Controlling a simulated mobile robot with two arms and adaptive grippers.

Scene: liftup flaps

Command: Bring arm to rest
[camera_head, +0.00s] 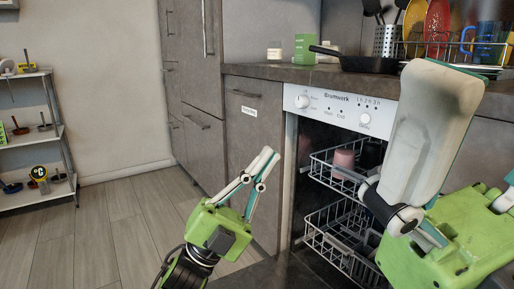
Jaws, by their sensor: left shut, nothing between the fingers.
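My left gripper (266,155) is green with pale fingers and points up in front of the lower cabinets, left of the dishwasher. Its fingers are together and hold nothing. My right gripper (432,110) is large and close at the right, its pale finger covering part of the dishwasher front and counter. I cannot tell whether its fingers are open or shut. The dishwasher (335,107) stands open, with its upper rack (330,182) and lower rack (335,243) in view. A pink cup (344,160) is in the upper rack.
The counter holds a black pan (357,63), a green box (304,48) and a dish rack with a red plate (437,28) and blue mug (487,38). A shelf (32,137) with pans stands at the far left. The wooden floor (115,225) between is clear.

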